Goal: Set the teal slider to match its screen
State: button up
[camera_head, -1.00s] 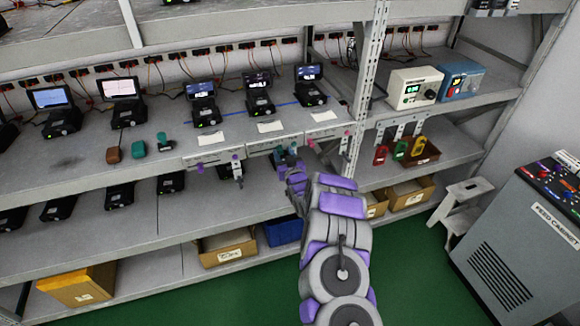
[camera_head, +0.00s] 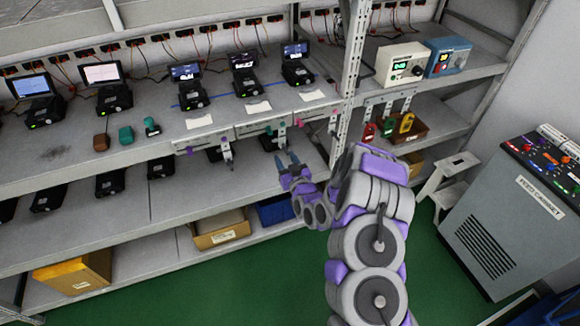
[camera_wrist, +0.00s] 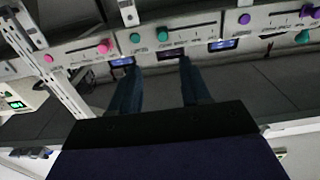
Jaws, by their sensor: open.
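The teal slider knob (camera_wrist: 162,34) sits on a pale panel with a dark slot, in the upper middle of the wrist view. A smaller teal dot (camera_wrist: 135,38) is beside it. In the head view the teal knob (camera_head: 268,130) is small on the shelf's front edge. My gripper (camera_head: 287,158) is open and empty, in front of the shelf and below that panel. In the wrist view my gripper's fingers (camera_wrist: 160,66) point toward the panel, apart from the knob. Small lit screens stand on the shelf, one (camera_head: 245,61) near the teal panel; their readings are too small to tell.
A pink knob (camera_wrist: 103,46) and a purple knob (camera_wrist: 308,11) sit on neighbouring panels. A metal post (camera_head: 352,75) stands right of the panels. A control cabinet (camera_head: 510,215) and step stool (camera_head: 447,175) are at the right. Boxes stand on the lower shelf.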

jog(key=shift+v, duration=1.8)
jog(key=shift+w, duration=0.1)
jog(key=s+d+r+m+g+h+b, duration=0.1)
jog(key=s+r+g, duration=0.3)
jog(key=s, duration=1.2)
jog(key=s+d+r+m+g+h+b, duration=0.1)
jog(key=s+g, duration=0.7)
jog(key=s, duration=0.8)
jog(key=s+d+r+m+g+h+b, duration=0.1)
jog(key=s+d+r+g+h+b, duration=0.2)
jog(key=s, duration=1.4)
notch_tip(320, 180, up, 6)
jog(key=d+g+b, duration=0.1)
jog(key=d+g, duration=0.1)
jog(key=g, duration=0.2)
jog(key=shift+d+b, duration=0.25)
jog(key=shift+b, duration=0.1)
